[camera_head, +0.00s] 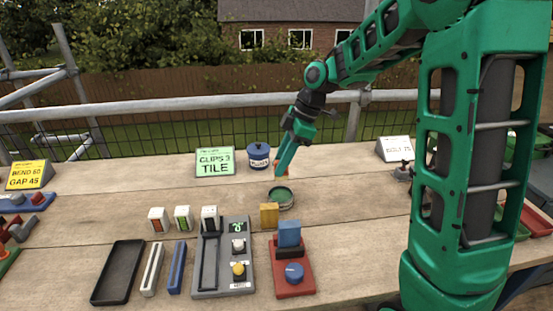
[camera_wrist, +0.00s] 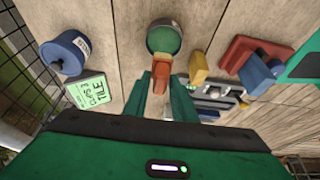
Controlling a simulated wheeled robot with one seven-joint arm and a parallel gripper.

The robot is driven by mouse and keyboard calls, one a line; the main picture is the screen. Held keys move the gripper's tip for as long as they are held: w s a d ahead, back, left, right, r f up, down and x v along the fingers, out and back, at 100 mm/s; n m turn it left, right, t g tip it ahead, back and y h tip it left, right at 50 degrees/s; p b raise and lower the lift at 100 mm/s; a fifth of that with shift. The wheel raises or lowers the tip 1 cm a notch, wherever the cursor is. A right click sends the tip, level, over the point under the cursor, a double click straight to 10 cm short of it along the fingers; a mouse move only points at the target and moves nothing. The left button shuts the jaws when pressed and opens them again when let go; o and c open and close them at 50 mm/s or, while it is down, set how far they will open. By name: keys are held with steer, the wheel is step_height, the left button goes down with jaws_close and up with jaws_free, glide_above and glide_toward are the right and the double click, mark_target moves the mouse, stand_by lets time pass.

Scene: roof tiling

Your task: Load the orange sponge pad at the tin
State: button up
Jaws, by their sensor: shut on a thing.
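My gripper (camera_head: 279,174) is shut on the orange sponge pad (camera_wrist: 160,77), which shows between the two green fingers in the wrist view. The tin (camera_head: 281,197) is round, low and open, with green inside, and stands on the wooden deck. It also shows in the wrist view (camera_wrist: 164,37), just beyond the pad's far end. In the head view my fingertips are above the tin's back edge, pointing down. The pad is mostly hidden there by the fingers. I cannot tell whether the pad touches the tin.
A yellow block (camera_head: 269,215) stands close in front of the tin. A red fixture with a blue block and knob (camera_head: 294,272) and a grey panel (camera_head: 225,286) are nearer. Deck to the tin's right is clear.

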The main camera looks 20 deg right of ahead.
mark_target(281, 179)
steer(key=shift+w, duration=0.1)
stand_by(0.3)
steer(key=shift+f, duration=3)
steer(key=shift+f, duration=0.55)
steer(key=shift+r, duration=3.55)
steer(key=shift+f, duration=0.1)
